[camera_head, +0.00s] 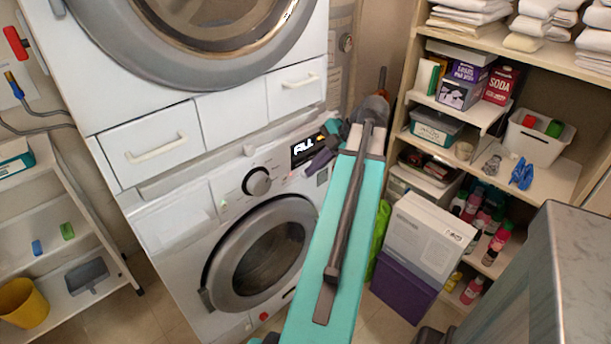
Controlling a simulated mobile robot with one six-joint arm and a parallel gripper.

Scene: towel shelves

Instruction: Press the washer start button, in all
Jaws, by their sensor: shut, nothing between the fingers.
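The white washer (168,235) stands below a second stacked machine, tilted in the picture. Its panel has a round knob (256,181) and a black display (305,148) showing white letters that look like "ALL". My gripper (316,164) is shut and empty, close in front of the panel just below and right of the display. I cannot tell whether its fingertips touch the panel. I cannot make out the start button; the gripper and my teal arm cover the right part of the panel. The round washer door (258,255) is closed.
The upper machine (215,115) has drawers with handles. Wooden shelves (545,50) at right hold towels, boxes and bottles. A white box (425,235) sits on a purple bin (400,287) beside my arm. A grey slab (580,255) stands front right; a white rack (60,215) stands left.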

